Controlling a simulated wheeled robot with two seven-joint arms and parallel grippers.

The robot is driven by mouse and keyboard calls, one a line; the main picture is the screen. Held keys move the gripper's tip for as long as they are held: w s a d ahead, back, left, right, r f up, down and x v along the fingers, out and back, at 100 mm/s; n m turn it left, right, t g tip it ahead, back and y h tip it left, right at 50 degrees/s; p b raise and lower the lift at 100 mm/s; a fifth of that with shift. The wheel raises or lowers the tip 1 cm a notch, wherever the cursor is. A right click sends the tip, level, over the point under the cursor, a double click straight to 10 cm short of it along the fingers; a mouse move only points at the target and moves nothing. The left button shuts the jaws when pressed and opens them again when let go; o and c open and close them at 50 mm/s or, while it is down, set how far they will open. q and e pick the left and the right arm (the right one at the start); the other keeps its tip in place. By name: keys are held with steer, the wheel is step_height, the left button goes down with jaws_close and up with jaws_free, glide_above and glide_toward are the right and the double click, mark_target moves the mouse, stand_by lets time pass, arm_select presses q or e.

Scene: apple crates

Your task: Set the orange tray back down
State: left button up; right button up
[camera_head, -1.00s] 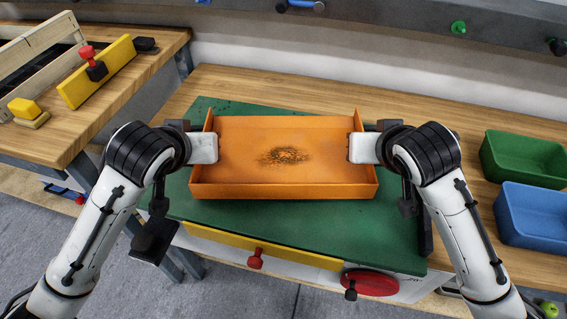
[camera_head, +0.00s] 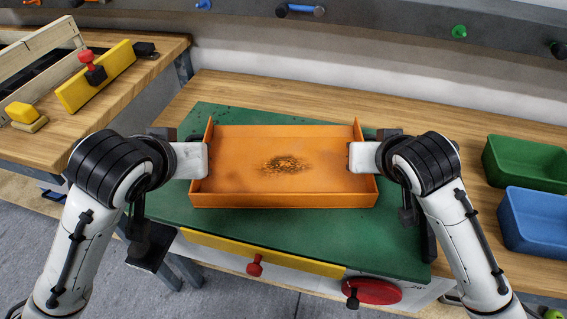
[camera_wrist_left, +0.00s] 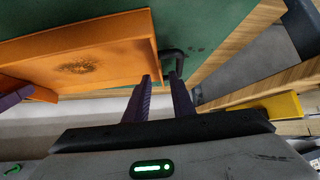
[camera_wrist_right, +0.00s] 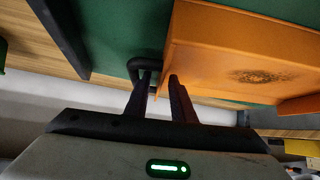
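The orange tray (camera_head: 285,201), with a dark scorched patch on its floor, sits level on the green mat (camera_head: 300,232); the head view shows no clear gap beneath it. My left gripper (camera_head: 192,160) is at the tray's left wall. In the left wrist view its two fingers (camera_wrist_left: 160,85) stand apart, just short of a black loop handle (camera_wrist_left: 173,58). My right gripper (camera_head: 362,157) is at the right wall. In the right wrist view its fingers (camera_wrist_right: 160,88) are also apart, close around the black handle (camera_wrist_right: 145,64); contact there is unclear.
A green bin (camera_head: 525,163) and a blue bin (camera_head: 540,220) stand at the right of the wooden table. A side bench (camera_head: 95,125) with yellow parts stands at the left. A red disc (camera_head: 374,291) and red knob (camera_head: 254,266) are at the front edge.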

arm_select(q)
steer(key=v, duration=0.4)
steer(key=shift+s+r, duration=0.15)
steer(key=shift+r, duration=0.25)
steer(key=shift+s+r, duration=0.25)
steer(key=shift+s, duration=0.3)
arm_select(e)
steer(key=shift+s+r, duration=0.15)
steer(key=shift+v, duration=5.75)
